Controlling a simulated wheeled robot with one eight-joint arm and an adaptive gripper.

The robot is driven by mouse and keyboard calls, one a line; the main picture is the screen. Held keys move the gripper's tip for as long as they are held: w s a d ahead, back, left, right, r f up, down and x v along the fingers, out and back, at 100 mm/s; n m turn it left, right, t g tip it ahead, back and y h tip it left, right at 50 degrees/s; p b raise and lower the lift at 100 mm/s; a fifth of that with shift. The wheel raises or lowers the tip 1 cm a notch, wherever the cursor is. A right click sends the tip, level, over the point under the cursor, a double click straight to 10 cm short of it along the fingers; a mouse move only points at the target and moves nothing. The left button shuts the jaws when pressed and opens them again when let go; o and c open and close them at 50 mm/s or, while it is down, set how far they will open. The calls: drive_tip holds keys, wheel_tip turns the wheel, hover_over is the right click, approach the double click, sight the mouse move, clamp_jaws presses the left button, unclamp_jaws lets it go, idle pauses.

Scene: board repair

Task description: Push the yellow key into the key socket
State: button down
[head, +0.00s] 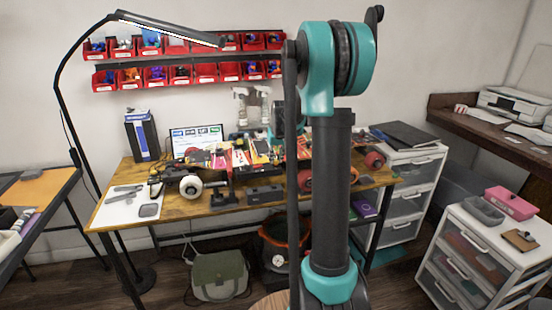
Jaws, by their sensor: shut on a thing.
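I cannot make out the yellow key or the key socket among the small, crowded items on the wooden workbench (170,178). My arm stands upright in front of the bench and hides part of it. A teal and dark part of my arm shows behind it, over the back of the bench. My gripper itself cannot be made out. Two dark blocks stand near the bench's front edge, a smaller one (222,199) and a wider one (263,194). I cannot tell if either bears the socket.
A black lamp (62,90) arches over the left side. Red bins (205,75) hang behind. White drawer units (410,190) stand right.

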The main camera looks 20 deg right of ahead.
sight(276, 161)
drive_tip(key=shift+f, duration=0.45)
idle(0.6)
drive_tip(key=c, duration=1)
unclamp_jaws()
drive_tip(key=shift+r, duration=0.2)
drive_tip(key=shift+r, duration=0.35)
drive_tip(key=shift+r, duration=1.05)
drive_tip(key=shift+r, duration=2.9)
drive_tip(key=shift+s, duration=0.1)
